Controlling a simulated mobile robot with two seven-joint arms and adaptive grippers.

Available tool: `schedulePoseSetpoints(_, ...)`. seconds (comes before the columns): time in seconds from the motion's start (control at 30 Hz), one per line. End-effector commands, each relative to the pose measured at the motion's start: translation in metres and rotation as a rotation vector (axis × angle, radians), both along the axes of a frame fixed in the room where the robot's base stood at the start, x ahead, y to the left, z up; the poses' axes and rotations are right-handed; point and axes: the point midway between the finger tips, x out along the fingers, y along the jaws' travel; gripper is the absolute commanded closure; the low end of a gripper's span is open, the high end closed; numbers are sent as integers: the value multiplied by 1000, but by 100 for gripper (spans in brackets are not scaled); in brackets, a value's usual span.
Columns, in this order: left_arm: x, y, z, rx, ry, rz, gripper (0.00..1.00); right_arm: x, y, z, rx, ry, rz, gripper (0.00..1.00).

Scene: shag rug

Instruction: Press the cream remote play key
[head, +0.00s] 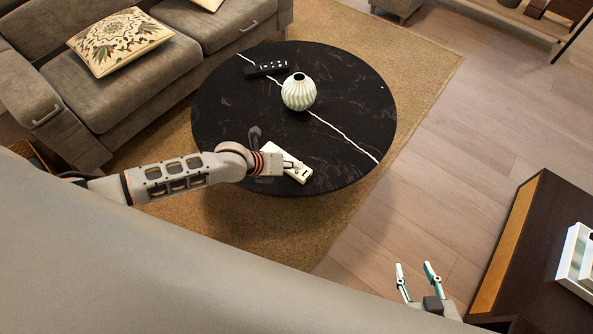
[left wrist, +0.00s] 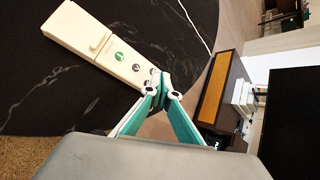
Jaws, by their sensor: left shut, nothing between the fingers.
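The cream remote (head: 273,153) lies on the round black marble table (head: 350,120), near its front edge. In the left wrist view the cream remote (left wrist: 75,30) shows a green key (left wrist: 118,56) and a dark key (left wrist: 136,67) beside it. My left gripper (head: 292,166) is shut and empty over the remote's near end. In the left wrist view its closed fingertips (left wrist: 163,82) are just past the dark key and cover part of that end. I cannot tell whether they touch it. My right gripper (head: 416,267) is open and empty, away from the table over the floor.
A ribbed pale vase (head: 299,92) and a black remote (head: 266,69) stand farther back on the table. A grey sofa (head: 190,60) is at the back left. A dark cabinet (head: 540,230) with a white tray (head: 575,258) is at right.

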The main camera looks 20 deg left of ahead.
Motion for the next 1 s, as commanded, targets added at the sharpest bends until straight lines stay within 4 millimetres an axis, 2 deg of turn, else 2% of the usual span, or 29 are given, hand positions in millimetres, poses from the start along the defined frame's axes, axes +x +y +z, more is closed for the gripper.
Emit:
schedulePoseSetpoints(0.1, 3, 0, 14, 0, -8, 0, 100, 6, 0, 13, 0, -17, 0, 60)
schedulePoseSetpoints(0.6, 2, 1, 49, 1, -6, 0, 100, 23, 0, 53, 0, -68, 0, 60)
schedulePoseSetpoints(1.0, 0, 0, 47, 0, -1, 1, 100, 22, 0, 52, 0, -67, 0, 60)
